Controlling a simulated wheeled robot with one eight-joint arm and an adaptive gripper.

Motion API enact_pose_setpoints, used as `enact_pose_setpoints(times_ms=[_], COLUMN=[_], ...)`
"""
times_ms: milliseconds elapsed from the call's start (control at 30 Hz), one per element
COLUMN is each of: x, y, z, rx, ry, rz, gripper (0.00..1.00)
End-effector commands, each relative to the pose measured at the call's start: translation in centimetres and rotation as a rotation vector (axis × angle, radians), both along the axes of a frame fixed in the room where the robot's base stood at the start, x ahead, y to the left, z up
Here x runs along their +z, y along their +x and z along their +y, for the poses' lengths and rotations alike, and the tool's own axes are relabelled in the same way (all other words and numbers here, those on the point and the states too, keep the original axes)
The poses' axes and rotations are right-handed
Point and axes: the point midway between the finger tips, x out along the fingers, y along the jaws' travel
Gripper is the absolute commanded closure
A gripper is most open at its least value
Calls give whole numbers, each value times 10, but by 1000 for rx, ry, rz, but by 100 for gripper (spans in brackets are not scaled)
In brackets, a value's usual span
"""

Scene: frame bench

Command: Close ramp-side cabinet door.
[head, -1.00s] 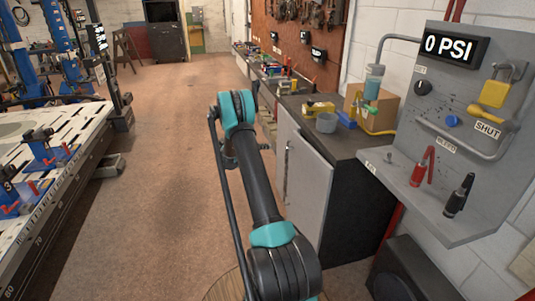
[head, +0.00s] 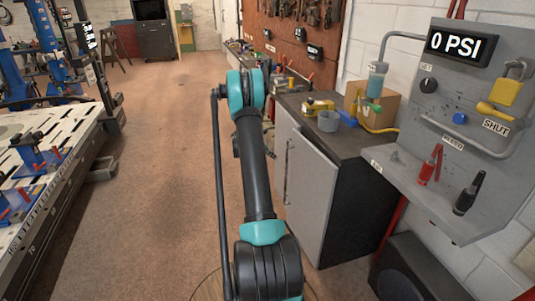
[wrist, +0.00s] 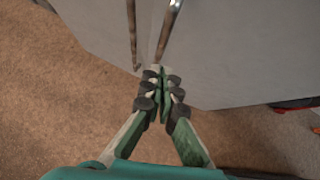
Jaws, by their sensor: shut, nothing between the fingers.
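The light grey cabinet door (head: 309,195) is on the front of the dark-topped cabinet (head: 365,205), right of my arm in the head view. It has a slim vertical handle (head: 287,170). I cannot tell how far it stands open. In the wrist view two grey door panels (wrist: 230,55) meet at a seam, with one bar handle (wrist: 132,30) on the left and another (wrist: 168,32) on the right. My gripper (wrist: 160,72) is shut and empty, its fingertips close to the seam below the handles. Contact is unclear. In the head view my arm mostly hides the gripper.
A grey panel (head: 400,165) with a gauge reading 0 PSI juts out at the right. A white slotted table (head: 75,135) stands at the left. The brown floor (head: 160,180) between is clear.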

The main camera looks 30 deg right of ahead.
Motion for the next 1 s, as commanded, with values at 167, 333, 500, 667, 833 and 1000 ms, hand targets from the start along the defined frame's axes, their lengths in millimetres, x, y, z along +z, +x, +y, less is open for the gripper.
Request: enact_pose_setpoints(times_ms=[167, 333, 500, 667, 833, 1000], x=[-16, -16, -16, -16, -16, -16], y=[1, 2, 3, 3, 3, 4], z=[-27, -47, -55, -56, -56, -71], rx=[-2, -2, 0, 1, -1, -38], ry=[-1, -1, -1, -1, -1, -1], rz=[1, 1, 1, 1, 1, 0], gripper=[100, 100, 100, 100, 100, 100])
